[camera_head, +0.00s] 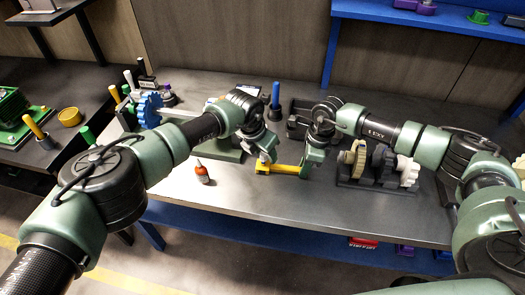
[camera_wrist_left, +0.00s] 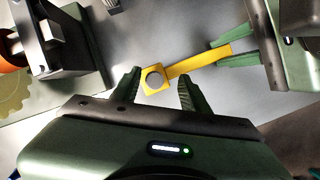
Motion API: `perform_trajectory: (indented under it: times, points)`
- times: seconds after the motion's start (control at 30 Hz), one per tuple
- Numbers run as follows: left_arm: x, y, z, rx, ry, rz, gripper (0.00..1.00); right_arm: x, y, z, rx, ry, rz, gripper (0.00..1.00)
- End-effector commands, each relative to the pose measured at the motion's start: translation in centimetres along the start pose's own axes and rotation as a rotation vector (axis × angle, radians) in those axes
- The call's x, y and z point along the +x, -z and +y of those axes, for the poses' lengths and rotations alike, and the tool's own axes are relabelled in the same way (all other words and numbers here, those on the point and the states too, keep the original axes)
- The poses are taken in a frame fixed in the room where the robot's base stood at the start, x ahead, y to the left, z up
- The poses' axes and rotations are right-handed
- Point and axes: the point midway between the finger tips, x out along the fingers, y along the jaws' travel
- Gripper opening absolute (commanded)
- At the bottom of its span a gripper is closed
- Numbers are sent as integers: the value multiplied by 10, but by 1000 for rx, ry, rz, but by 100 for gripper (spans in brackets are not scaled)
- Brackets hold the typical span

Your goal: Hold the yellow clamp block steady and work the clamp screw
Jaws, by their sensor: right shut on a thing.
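The yellow clamp block (camera_wrist_left: 153,80) has a round grey screw head (camera_wrist_left: 153,77) on its squarish end, and a yellow bar (camera_wrist_left: 195,63) runs from it to the right. In the head view the yellow clamp (camera_head: 284,169) is low over the front middle of the bench. My right gripper (camera_wrist_left: 233,55) is shut on the far end of the yellow bar; it also shows in the head view (camera_head: 306,168). My left gripper (camera_wrist_left: 160,76) is open, its fingers on either side of the squarish end with gaps; in the head view it is above the clamp's left end (camera_head: 264,158).
A small red bottle (camera_head: 202,173) stands left of the clamp. A rack of gears (camera_head: 375,165) stands to the right, and a blue gear (camera_head: 149,110) is at the left.

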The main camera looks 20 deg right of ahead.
Motion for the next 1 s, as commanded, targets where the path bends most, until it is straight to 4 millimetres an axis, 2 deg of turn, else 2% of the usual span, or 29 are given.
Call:
perform_trajectory:
  times: [0.17, 0.33, 0.47, 0.7, 0.83, 1.0]
  points:
    - [-1, 1, 2, -2, -4, 2, 45, 0, 1, -1, 1, 1, 1, 0]
    - [-13, 0, 3, 1, -5, 2, 45, 0, 1, -1, 1, 1, 2, 0]
    - [-34, 1, 4, 1, -6, 1, 45, 0, 2, -1, 1, 1, 3, 0]
    - [-87, 0, 2, 0, -4, 1, 45, 0, 2, -1, 1, 1, 3, 0]
    - [-106, 0, 1, 0, -2, 1, 45, 0, 2, -1, 1, 1, 3, 0]
    - [-118, -1, 0, 0, -2, 1, 45, 0, 2, -1, 1, 1, 3, 0]
